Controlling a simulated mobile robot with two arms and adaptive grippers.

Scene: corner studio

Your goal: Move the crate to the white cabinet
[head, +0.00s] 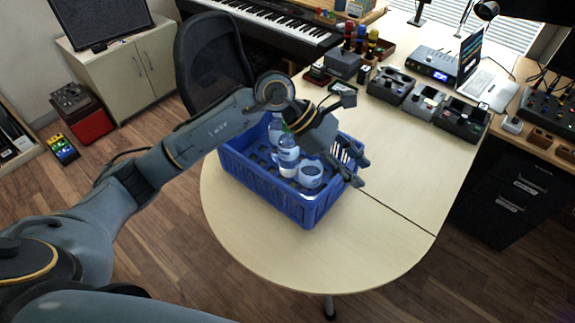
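The blue crate (268,193) stands on the rounded end of the light wood desk (385,245). Several clear bottles or jars with pale blue labels (288,155) stand inside it. My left arm reaches across from the left above the crate. My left gripper (361,171) is at the crate's right side with its fingers spread apart; it hides part of that wall, and I cannot tell whether it touches it. The white cabinet (130,72) stands at the upper left against the wall, its doors shut. My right gripper is not in view.
A dark screen (100,18) sits on the cabinet top. A black mesh chair (210,62) stands between cabinet and desk. A red box (90,122) and pedals (62,149) are on the floor. Audio devices (425,102) and a laptop (480,80) fill the desk's far part.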

